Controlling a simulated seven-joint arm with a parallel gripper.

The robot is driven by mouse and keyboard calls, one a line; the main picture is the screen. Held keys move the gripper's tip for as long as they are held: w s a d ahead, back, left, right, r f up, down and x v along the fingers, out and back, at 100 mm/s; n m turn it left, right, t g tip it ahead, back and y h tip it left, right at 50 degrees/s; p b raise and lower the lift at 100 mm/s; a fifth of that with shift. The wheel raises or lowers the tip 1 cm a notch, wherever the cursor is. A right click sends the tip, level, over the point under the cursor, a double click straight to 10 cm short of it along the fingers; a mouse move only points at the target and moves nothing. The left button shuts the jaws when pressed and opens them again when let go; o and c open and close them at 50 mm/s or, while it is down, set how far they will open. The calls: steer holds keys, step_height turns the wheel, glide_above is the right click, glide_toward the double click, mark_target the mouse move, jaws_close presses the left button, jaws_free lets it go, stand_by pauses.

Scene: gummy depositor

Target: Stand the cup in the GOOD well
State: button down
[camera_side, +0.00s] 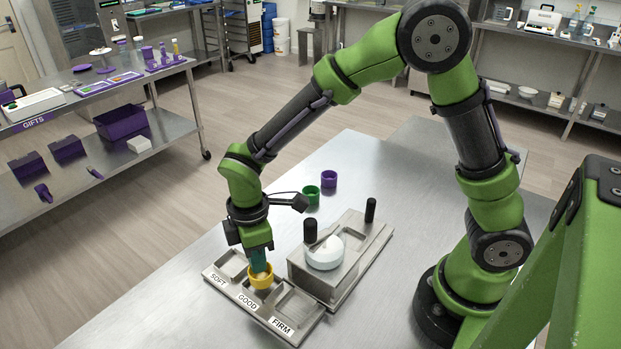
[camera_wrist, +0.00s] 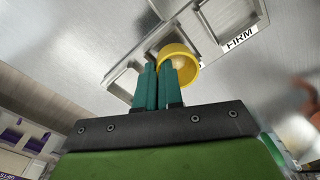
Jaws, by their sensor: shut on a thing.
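The yellow cup (camera_side: 262,282) is at the GOOD well, the middle one of the three-well tray (camera_side: 293,330) labelled SOFT, GOOD and FIRM. It looks about upright and hides most of that well. I cannot tell whether its base touches the well floor. My gripper (camera_side: 258,262) points down with its teal fingers shut on the cup's wall. In the wrist view the fingers (camera_wrist: 159,72) close on the left side of the cup (camera_wrist: 188,76), and the inside of the cup looks pale.
A metal depositor (camera_side: 314,288) with a white round part (camera_side: 324,252) and black posts stands close to the right of the tray. A green cup (camera_side: 311,195) and a purple cup (camera_side: 329,179) stand behind it. The table is clear at the front left.

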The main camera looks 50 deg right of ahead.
steer(key=shift+f, duration=0.15)
steer(key=shift+f, duration=0.8)
steer(key=c, duration=1.2)
jaws_free()
steer(key=shift+r, duration=0.15)
step_height(320, 180, up, 17)
steer(key=shift+w+d, duration=0.15)
steer(key=shift+w, duration=0.1)
